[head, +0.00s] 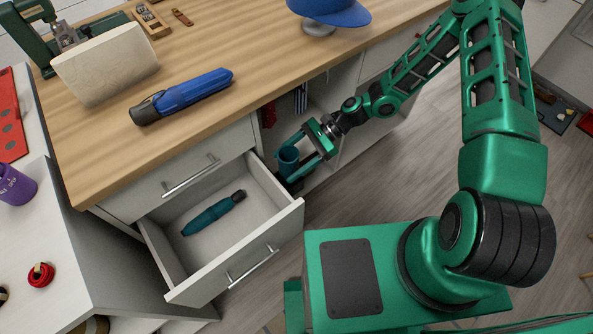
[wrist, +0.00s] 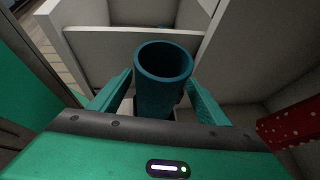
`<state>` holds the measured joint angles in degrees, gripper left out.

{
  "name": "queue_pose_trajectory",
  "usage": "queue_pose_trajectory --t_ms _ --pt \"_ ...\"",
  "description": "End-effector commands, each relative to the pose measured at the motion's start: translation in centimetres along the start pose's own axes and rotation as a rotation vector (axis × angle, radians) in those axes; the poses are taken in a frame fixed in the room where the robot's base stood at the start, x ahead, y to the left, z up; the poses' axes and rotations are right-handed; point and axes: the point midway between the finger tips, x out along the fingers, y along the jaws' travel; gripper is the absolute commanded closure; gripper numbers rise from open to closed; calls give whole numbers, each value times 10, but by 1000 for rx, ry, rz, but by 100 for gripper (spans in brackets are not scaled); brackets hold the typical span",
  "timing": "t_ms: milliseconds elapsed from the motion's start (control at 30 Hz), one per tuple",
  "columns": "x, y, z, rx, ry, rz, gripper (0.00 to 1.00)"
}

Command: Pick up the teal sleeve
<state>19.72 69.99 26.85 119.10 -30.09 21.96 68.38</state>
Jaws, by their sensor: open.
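The teal sleeve (head: 288,158) is an open-topped hollow cylinder in the cubby shelving under the worktop, just right of the open drawer. In the wrist view the sleeve (wrist: 163,92) stands upright, its round mouth facing the camera. My gripper (head: 291,165) reaches into the cubby with its fingers apart, one on each side of the sleeve. In the wrist view my gripper (wrist: 160,84) shows a narrow gap beside the sleeve on each side. The sleeve's lower end is hidden by the gripper body.
An open drawer (head: 168,258) beside the cubby holds a dark teal folding umbrella or similar tool (head: 213,213). A red dotted item (wrist: 290,128) lies right of the sleeve in the wrist view. A blue tool (head: 182,95) and a blue cap (head: 330,12) are on the worktop (head: 225,125).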

Motion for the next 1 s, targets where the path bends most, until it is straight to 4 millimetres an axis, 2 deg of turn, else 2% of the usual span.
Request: queue_pose_trajectory --t_ms 200,267,433,467,767,1000 --pt "2 0 0 -1 1 0 30" --pt "2 0 0 -1 1 1 42" --pt "1 0 0 -1 1 1 83" --pt "1 0 1 -1 0 1 85" --pt "-2 0 5 -2 1 0 85" --pt "-19 0 37 -5 2 0 85"
